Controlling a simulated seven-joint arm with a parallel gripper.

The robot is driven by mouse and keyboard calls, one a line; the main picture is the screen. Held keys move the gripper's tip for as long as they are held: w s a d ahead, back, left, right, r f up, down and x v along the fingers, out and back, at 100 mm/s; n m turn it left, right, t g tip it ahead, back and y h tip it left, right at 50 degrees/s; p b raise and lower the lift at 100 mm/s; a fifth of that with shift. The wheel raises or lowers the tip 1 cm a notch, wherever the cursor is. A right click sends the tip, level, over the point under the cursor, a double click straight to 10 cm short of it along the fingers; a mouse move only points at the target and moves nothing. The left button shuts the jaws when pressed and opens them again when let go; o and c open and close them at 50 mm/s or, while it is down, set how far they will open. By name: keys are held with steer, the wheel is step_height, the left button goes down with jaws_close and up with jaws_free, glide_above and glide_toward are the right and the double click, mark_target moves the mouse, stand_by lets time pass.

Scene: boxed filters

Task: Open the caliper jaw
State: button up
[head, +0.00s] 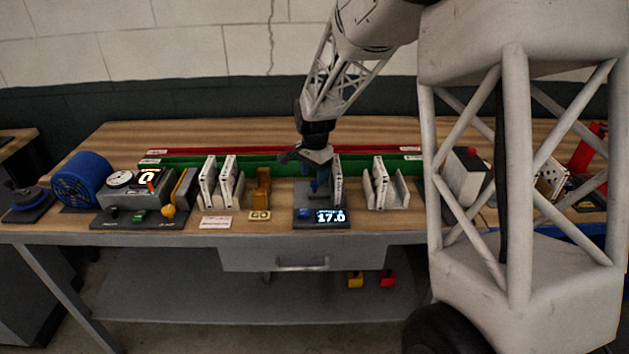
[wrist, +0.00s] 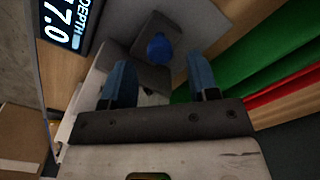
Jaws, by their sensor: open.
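The caliper station (head: 303,215) is a dark grey unit on the bench, below my gripper in the head view. Its lit display (head: 331,216) reads 17.0, and in the wrist view the display (wrist: 62,25) shows "DEPTH" beside the digits. A blue knob (wrist: 158,47) on a grey block lies just beyond my fingertips. My gripper (wrist: 161,75) is open with blue fingers apart, and nothing shows held between them. In the head view my gripper (head: 316,165) partly covers the station's upper part. A white framed filter (head: 338,182) stands upright at the station; how the jaw sits against it is hidden.
White filters (head: 228,182) stand in a holder to the left, with an orange-brown block (head: 262,187) beside them. Another holder (head: 386,188) stands right. Green (head: 270,160) and red strips run behind. A gauge unit (head: 135,200) and blue reel (head: 82,180) are farther left.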

mark_target(321, 188)
steer(key=shift+f, duration=1.4)
steer(key=shift+c, duration=0.2)
jaws_close()
